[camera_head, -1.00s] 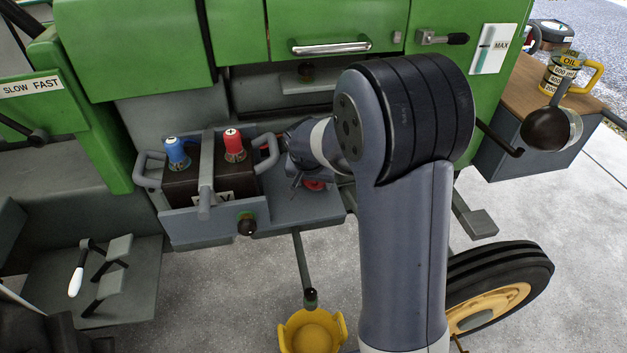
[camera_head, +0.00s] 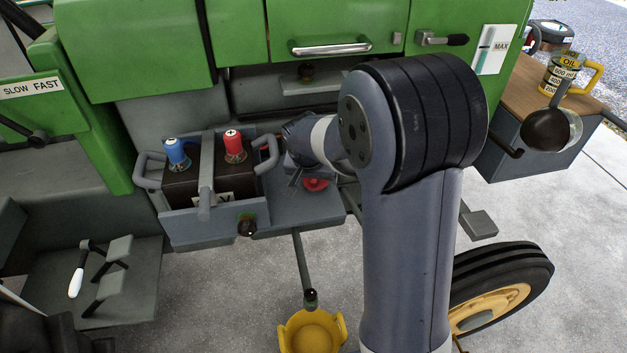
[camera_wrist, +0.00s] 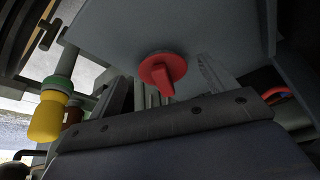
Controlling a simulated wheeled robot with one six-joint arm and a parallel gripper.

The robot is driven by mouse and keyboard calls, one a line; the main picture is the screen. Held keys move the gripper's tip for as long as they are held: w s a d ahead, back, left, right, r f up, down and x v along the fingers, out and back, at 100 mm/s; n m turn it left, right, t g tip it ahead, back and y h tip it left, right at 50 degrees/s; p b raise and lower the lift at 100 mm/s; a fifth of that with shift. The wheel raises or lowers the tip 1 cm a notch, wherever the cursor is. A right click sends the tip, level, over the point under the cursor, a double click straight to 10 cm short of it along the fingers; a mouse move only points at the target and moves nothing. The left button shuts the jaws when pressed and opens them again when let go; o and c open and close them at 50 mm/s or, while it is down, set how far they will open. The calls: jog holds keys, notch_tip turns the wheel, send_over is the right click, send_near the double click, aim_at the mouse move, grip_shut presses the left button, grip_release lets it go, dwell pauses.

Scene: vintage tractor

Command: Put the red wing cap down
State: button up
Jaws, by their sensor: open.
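The red wing cap (camera_head: 316,185) rests on the grey shelf (camera_head: 290,212) beside the battery tray. It also shows in the wrist view (camera_wrist: 163,71), as a round red disc with a raised wing, against the grey shelf surface. My gripper (camera_head: 300,180) is just beside the cap in the head view, partly hidden by my own wrist. In the wrist view my gripper (camera_wrist: 168,88) is open, with one finger on each side of the cap's wing. I see no finger closed on the cap.
The battery (camera_head: 190,183) with blue and red terminal caps sits in its tray left of my gripper. The green tractor body (camera_head: 330,15) rises behind the shelf. A yellow bowl-like funnel (camera_head: 311,335) hangs below. An oil jug (camera_head: 562,75) stands on the box at right.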

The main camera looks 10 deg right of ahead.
jog(key=s+a+r+b, duration=0.1)
jog(key=s+a, duration=0.4)
jog(key=s, duration=0.6)
jog(key=shift+s+r+b, duration=0.15)
jog(key=shift+s+b, duration=0.15)
jog(key=shift+b, duration=0.05)
